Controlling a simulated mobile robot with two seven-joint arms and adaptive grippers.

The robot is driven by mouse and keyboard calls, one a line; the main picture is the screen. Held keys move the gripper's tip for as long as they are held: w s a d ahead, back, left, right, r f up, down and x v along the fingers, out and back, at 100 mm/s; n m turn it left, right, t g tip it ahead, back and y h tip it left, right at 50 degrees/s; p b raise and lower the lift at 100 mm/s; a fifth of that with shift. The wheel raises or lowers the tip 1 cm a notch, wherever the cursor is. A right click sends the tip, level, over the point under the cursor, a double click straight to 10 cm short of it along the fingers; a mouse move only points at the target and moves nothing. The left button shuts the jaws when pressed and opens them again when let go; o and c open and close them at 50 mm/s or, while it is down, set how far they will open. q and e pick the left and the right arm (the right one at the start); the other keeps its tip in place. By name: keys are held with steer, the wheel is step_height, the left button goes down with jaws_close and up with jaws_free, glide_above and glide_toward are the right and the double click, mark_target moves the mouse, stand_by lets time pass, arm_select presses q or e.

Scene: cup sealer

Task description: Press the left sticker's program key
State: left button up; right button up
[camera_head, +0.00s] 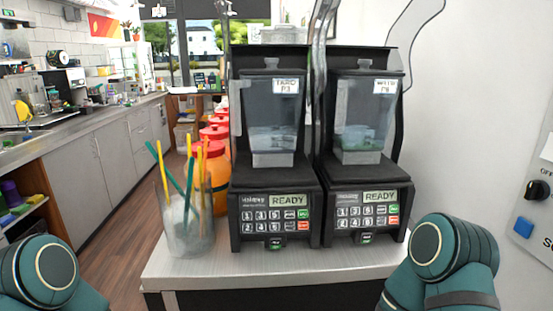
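Two black blender machines stand side by side on a counter. The left machine (276,180) has a white sticker (286,86) on its clear jug, reading "TARO P3". Its front panel has a display (288,200) reading "READY" and a number keypad (261,221) in two rows. Its "3" key (275,215) appears to end the upper row of numbers. The right machine (365,178) has its own sticker (387,86), too blurred to read surely, and also shows "READY". My teal arm links show at the lower left and lower right; both grippers are out of view.
A clear cup (185,229) with colored straws stands at the counter's left, beside orange bottles (214,180) with red caps. The counter's front strip (280,270) is bare. A wall panel (535,205) with a black knob is at the right.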

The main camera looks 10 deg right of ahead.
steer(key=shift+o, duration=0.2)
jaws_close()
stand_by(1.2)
